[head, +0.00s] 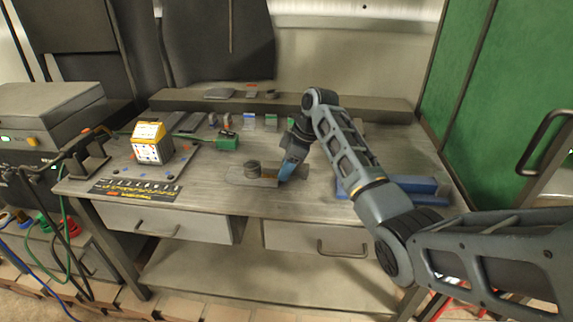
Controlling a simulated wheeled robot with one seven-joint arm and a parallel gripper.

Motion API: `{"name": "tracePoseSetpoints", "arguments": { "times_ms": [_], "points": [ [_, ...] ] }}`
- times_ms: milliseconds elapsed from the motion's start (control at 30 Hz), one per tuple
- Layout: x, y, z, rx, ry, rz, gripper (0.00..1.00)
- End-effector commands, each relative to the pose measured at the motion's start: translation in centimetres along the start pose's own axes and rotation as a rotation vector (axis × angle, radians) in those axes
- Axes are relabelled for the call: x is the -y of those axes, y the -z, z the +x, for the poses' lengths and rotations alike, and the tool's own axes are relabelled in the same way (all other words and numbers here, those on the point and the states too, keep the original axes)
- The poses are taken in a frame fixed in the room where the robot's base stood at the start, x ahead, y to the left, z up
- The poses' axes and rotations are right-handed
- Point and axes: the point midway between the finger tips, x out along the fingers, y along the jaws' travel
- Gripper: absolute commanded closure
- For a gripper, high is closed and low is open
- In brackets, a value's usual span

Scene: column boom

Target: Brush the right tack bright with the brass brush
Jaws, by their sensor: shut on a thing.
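My gripper (284,176) is at the middle of the workbench, pointing down at the right part of a flat grey plate (240,177). A short round grey piece (252,169) stands on the plate, just left of my gripper. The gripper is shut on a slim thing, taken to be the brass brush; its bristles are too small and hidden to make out. The tacks are too small to tell apart, and the right side of the plate is partly covered by my gripper. I cannot tell whether the brush touches the plate.
A yellow-topped box (150,143) and a green block (227,140) stand left on the bench (215,200). A blue angled piece (410,187) lies at right, partly behind my arm. A raised shelf (330,103) runs along the back. The front middle of the bench is clear.

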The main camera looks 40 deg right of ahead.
Motion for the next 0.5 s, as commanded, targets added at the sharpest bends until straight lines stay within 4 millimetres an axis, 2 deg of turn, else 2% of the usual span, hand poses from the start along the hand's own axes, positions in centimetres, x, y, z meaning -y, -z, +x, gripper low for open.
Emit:
{"name": "tracePoseSetpoints", "arguments": {
  "times_ms": [133, 500],
  "points": [
    [0.1, -0.1, 0.1, 0.003, 0.005, 0.001, 0.94],
    [0.1, 0.1, -2.4, 0.002, 0.003, 0.001, 0.94]
  ]
}}
